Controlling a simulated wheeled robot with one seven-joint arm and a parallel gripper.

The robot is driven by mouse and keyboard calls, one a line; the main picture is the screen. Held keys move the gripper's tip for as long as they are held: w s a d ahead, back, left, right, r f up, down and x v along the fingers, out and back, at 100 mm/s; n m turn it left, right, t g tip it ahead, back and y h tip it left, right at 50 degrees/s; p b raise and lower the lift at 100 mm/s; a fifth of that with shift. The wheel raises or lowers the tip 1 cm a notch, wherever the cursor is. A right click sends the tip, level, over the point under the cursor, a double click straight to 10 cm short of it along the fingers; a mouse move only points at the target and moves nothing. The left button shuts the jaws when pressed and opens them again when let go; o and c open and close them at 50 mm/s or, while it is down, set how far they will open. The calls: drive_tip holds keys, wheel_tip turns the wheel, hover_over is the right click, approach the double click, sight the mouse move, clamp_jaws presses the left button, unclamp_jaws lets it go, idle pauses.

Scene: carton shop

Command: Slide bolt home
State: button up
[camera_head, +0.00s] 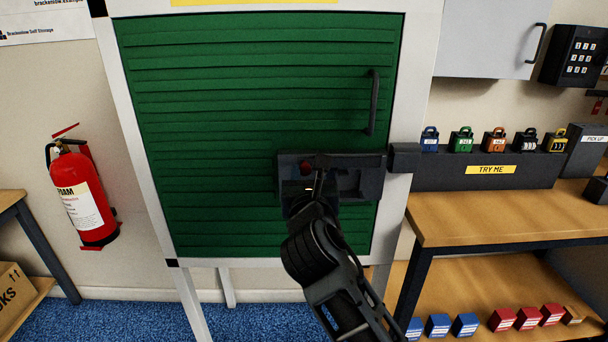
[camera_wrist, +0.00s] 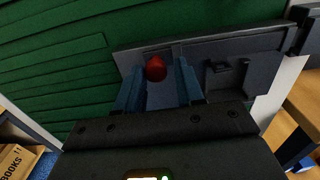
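A dark grey bolt plate (camera_head: 350,182) is fixed low on the right side of the green shutter door (camera_head: 230,120). Its red knob (camera_head: 305,167) is at the plate's left end and also shows in the wrist view (camera_wrist: 155,68). A grey keeper (camera_head: 404,157) sits on the white frame to the right. I cannot tell whether the bar enters it. My gripper (camera_head: 314,188) is in front of the plate, just below the knob. In the wrist view my gripper (camera_wrist: 160,78) has two blue fingers apart, with the knob between their tips and gaps showing beside it.
A black handle (camera_head: 372,102) stands out from the door above the bolt. To the right, a wooden bench (camera_head: 500,212) carries a padlock display (camera_head: 480,172). A red extinguisher (camera_head: 82,195) hangs at left. A carton (camera_head: 18,295) sits on the left shelf.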

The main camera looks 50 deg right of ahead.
drive_tip(key=o, duration=0.4)
drive_tip(key=shift+c, duration=0.2)
drive_tip(key=b+v, duration=0.1)
drive_tip(key=v, duration=0.6)
drive_tip(key=shift+s+a, duration=0.25)
drive_tip(key=shift+a, duration=0.05)
drive_tip(key=shift+f, duration=0.15)
drive_tip(key=s+a+f+m+t+y, duration=0.3)
drive_tip(key=s+a+f+m+y, duration=0.6)
drive_tip(key=s+a+f+y, duration=0.35)
drive_tip(key=s+a+r+m+y, duration=0.1)
drive_tip(key=s+a+m, duration=0.2)
drive_tip(key=s+m, duration=0.5)
drive_tip(key=s+a+m, duration=0.3)
drive_tip(key=s+m, duration=0.4)
drive_tip(key=m, duration=0.1)
drive_tip(key=shift+s+r+m+t+y, duration=0.3)
drive_tip(key=shift+s+r+t+y, duration=0.05)
drive_tip(key=shift+r+t, duration=0.05)
